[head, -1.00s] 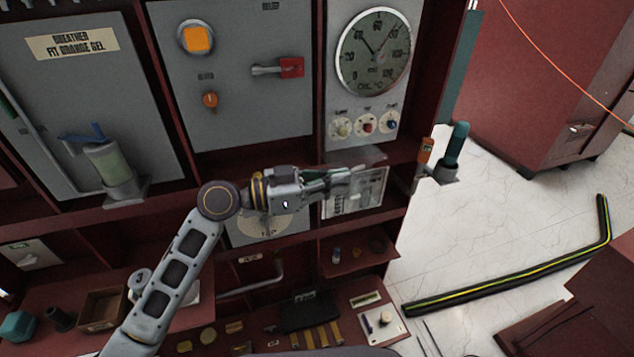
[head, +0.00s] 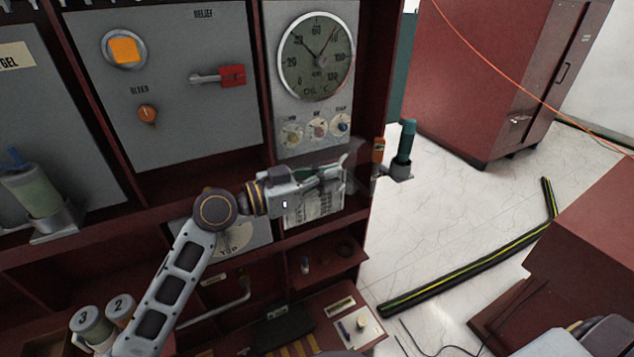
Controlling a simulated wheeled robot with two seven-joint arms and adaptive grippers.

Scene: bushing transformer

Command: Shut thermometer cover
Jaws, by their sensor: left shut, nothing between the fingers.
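The round oil thermometer dial (head: 317,57) is at the top of a grey panel, with its face bare. A faint, see-through flap that looks like the thermometer cover (head: 355,179) juts out below the panel, around the tips of my left gripper. Its outline is hard to make out. My left gripper (head: 342,171) is shut and empty, pointing right below the small knobs. I cannot tell whether it touches the cover. Part of my right arm shows at the bottom right corner, with its gripper (head: 610,336) cut off and its fingers not visible.
Small knobs (head: 317,128) sit under the dial. A red-handled relief lever (head: 232,76) is to the left. A teal-handled tool (head: 406,143) and an orange item (head: 378,150) stand on a bracket at the cabinet's right edge.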

